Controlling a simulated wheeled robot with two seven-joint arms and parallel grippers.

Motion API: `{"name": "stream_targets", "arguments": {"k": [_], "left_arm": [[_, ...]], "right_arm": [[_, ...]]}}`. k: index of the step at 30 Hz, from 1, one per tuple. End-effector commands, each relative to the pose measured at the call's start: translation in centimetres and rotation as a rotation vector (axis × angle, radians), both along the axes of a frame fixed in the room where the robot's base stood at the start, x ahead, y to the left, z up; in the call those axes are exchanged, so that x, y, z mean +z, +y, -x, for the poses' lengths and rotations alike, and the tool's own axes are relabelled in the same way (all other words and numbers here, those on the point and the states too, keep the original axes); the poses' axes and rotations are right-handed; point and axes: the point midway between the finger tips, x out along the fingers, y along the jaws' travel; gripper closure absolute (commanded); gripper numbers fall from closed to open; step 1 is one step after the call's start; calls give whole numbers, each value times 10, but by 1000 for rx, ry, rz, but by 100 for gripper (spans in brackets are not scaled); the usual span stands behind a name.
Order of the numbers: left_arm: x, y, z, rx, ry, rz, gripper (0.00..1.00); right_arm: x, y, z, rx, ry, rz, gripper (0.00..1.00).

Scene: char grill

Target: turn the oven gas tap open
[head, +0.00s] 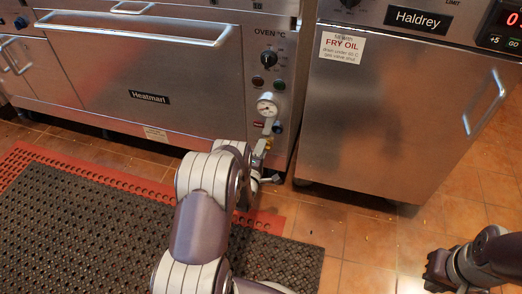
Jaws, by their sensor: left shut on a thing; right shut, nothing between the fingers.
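The oven gas tap (263,147) is a small brass-yellow fitting low on the right side of the steel oven front, below a round white gauge (267,107). My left arm reaches across the middle of the view to it. My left gripper (257,166) is at the tap, shut on it; my own wrist hides most of the fingers and the handle, so the handle's angle cannot be told. My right gripper (436,270) is shut and empty above the tiled floor at the lower right, far from the tap.
The Heatmarl oven (190,75) has a long door handle (135,30) and a column of knobs (268,57). The Haldrey fryer cabinet (390,120) stands to its right across a narrow gap.

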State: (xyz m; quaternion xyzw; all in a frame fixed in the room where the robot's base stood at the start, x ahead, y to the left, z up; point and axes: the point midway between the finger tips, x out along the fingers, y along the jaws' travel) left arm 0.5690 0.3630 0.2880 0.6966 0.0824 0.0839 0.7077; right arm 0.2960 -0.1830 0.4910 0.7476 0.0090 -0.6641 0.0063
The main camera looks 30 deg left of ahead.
Motion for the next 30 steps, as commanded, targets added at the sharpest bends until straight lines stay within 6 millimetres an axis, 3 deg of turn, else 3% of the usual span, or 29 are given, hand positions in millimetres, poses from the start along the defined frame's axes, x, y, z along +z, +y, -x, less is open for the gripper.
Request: {"name": "stream_targets", "arguments": {"k": [6, 7, 9, 20, 30], "left_arm": [[-1, 0, 1, 0, 3, 2, 92], [-1, 0, 1, 0, 3, 1, 55], [-1, 0, 1, 0, 3, 1, 36], [2, -2, 8, 1, 3, 0, 36], [4, -22, 92, 2, 6, 2, 36]], "right_arm": [[0, 0, 0, 0, 0, 0, 100], [0, 0, 0, 0, 0, 0, 100], [0, 0, 0, 0, 0, 0, 100], [7, 0, 0, 0, 0, 0, 100], [50, 0, 0, 0, 0, 0, 100]]}}
